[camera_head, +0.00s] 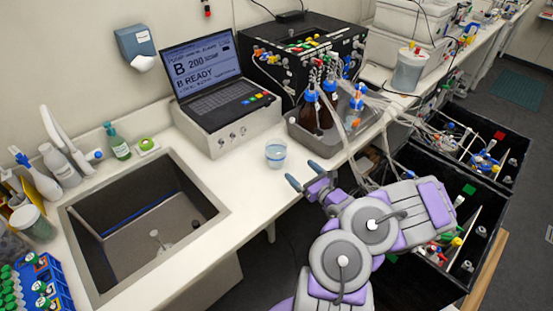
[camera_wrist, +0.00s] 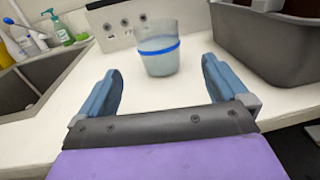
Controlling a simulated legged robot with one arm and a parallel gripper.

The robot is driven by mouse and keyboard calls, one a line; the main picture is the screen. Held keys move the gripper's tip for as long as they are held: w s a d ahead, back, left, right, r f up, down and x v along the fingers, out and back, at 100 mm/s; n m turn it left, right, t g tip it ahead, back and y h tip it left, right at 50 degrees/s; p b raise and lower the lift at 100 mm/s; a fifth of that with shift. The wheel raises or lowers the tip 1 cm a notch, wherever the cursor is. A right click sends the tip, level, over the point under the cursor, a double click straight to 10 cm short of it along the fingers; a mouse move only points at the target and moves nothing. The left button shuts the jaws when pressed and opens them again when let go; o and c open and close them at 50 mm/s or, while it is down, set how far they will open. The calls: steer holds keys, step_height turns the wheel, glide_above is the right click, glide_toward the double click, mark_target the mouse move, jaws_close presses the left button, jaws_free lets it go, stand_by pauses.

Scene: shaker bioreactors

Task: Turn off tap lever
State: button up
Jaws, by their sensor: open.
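The sink (camera_head: 160,215) is set into the white counter at the left in the head view. A white curved piece (camera_head: 62,135) that looks like the tap stands at its back left edge, with a blue-tipped end (camera_head: 97,155); I cannot make out a separate lever. My gripper (camera_head: 305,174) is open and empty at the counter's front edge, well right of the sink. In the wrist view its two blue fingers (camera_wrist: 160,70) are spread, pointing towards a clear cup with a blue band (camera_wrist: 158,52). The cup (camera_head: 275,155) stands just beyond the fingertips, apart from them.
A control box with laptop screen (camera_head: 230,125) stands behind the cup. A grey tray (camera_head: 325,140) with bottles is at the right; it also shows in the wrist view (camera_wrist: 270,60). A green soap bottle (camera_head: 117,142) stands behind the sink. Counter between cup and sink is clear.

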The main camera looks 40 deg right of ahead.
mark_target(283, 156)
steer(key=w+b, duration=0.2)
steer(key=w, duration=0.7)
steer(key=shift+w, duration=0.25)
steer(key=w, duration=0.2)
steer(key=w+f+b, duration=0.1)
steer(key=w, duration=0.1)
steer(key=shift+w, duration=0.15)
steer(key=shift+w+r+b, duration=0.1)
steer(key=shift+w+b, duration=0.2)
steer(key=shift+w, duration=0.25)
steer(key=shift+c, duration=0.3)
steer(key=c, duration=1)
steer(key=shift+c, duration=0.2)
steer(key=shift+r, duration=0.15)
